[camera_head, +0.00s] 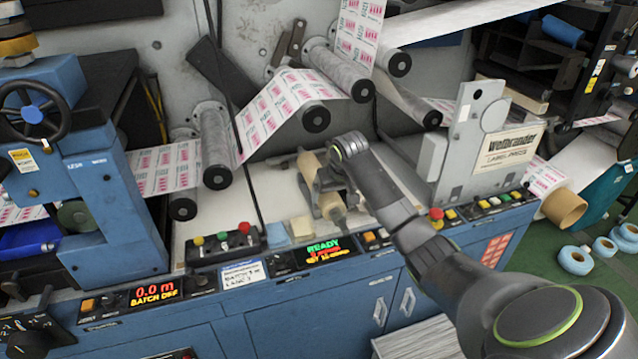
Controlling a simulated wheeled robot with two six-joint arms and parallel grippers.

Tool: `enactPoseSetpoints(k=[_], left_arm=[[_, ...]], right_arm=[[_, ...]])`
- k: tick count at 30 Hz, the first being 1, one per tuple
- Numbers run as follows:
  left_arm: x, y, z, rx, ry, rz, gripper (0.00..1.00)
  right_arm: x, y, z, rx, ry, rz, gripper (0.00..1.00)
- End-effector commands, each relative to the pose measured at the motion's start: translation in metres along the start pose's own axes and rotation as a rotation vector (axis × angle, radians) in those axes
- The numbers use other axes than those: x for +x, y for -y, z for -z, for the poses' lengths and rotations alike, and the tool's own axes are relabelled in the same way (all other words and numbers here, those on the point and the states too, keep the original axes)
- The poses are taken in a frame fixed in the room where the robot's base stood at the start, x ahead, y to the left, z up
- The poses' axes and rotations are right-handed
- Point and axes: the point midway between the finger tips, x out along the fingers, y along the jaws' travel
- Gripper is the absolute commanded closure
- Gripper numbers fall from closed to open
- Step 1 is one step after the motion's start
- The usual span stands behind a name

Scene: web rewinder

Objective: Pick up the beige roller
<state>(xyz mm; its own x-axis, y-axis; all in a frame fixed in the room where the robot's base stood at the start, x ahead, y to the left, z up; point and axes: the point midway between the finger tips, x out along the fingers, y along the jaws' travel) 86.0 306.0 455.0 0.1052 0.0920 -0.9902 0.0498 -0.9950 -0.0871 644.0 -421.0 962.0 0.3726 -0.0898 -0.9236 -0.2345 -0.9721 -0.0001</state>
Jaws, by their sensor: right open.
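The beige roller (307,164) lies on the pale machine deck, its length running from the back toward the front panel. My right gripper (322,190) is open at the roller, with its dark fingers over the middle part. The wrist and fingers hide part of the roller. I cannot tell whether the fingers touch it or lie fully on both sides of it. My left gripper is not in view.
Printed web (285,105) runs over grey rollers behind and left of the roller. A push-button box (228,243) stands left on the deck. An upright labelled plate (470,140) stands to the right. Blue tape rolls (575,260) lie on the green floor.

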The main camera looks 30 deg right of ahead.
Motion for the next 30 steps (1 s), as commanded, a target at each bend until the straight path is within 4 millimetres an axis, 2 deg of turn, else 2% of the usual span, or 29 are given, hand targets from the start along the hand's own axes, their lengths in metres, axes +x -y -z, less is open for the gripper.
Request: enactPoseSetpoints(k=[6, 17, 24, 30], left_arm=[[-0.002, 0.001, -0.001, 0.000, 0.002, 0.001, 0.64], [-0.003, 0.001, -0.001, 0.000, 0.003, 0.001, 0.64], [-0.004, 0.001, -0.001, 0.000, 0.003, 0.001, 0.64], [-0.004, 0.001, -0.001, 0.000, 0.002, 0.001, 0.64]], right_arm=[[0.009, 0.001, 0.021, 0.001, 0.002, 0.001, 0.13], [0.014, 0.001, 0.035, -0.001, 0.001, 0.001, 0.13], [0.048, 0.001, 0.033, 0.000, 0.003, 0.001, 0.13], [0.062, 0.001, 0.033, -0.001, 0.000, 0.000, 0.13]])
